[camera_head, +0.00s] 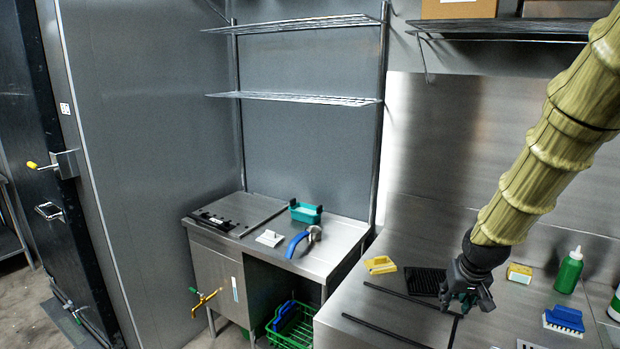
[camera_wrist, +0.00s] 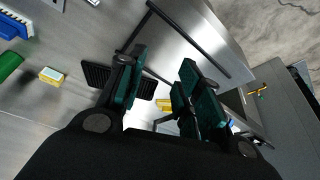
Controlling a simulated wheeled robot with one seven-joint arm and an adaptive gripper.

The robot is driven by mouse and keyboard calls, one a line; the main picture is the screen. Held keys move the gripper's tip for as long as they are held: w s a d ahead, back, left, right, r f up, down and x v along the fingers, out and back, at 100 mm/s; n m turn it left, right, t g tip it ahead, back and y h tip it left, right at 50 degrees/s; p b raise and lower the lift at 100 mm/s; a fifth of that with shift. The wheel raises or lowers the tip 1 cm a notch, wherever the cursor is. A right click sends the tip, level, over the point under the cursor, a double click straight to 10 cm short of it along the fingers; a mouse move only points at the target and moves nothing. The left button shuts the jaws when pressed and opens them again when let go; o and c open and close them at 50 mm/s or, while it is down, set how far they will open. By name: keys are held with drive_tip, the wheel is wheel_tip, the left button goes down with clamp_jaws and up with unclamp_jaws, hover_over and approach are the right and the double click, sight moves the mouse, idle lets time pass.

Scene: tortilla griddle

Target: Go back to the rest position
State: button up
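My gripper (camera_head: 466,303) is at the end of the raised, yellow-sleeved arm, low over the steel counter (camera_head: 385,322) on the right in the head view. In the wrist view the two teal-padded fingers of my gripper (camera_wrist: 162,82) stand apart with a gap between them. Nothing is seen held. The black ribbed plate (camera_head: 424,281) lies just left of the gripper in the head view; it also shows behind a finger in the wrist view (camera_wrist: 98,75).
Around the gripper are a yellow item (camera_head: 380,265), a sponge (camera_head: 519,273), a green bottle (camera_head: 569,271), a blue brush (camera_head: 564,319) and dark rods (camera_head: 385,332). A sink unit (camera_head: 335,243) stands left, with a blue-handled tool (camera_head: 298,244). Wire shelves (camera_head: 295,98) are above.

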drive_tip(key=s+a+f+g+b, duration=0.15)
drive_tip(key=s+f, duration=0.25)
drive_tip(key=f, duration=0.6)
drive_tip(key=s+a+f+b, duration=0.2)
drive_tip(key=s+a+f, duration=0.1)
drive_tip(key=f, duration=0.7)
drive_tip(key=s+a+f+g+b, duration=0.1)
drive_tip(key=s+a+f+b, duration=0.2)
drive_tip(key=s+f, duration=1)
drive_tip(key=s+a+f+n+g+y+b, duration=0.1)
drive_tip(key=s+a+f+g+b, duration=0.1)
drive_tip(key=s+f, duration=1.2)
drive_tip(key=s+a+b, duration=0.1)
drive_tip(key=s+a, duration=0.1)
drive_tip(key=s, duration=0.2)
drive_tip(key=shift+s+a, duration=0.15)
drive_tip(key=shift+a, duration=0.15)
drive_tip(key=shift+f, duration=0.1)
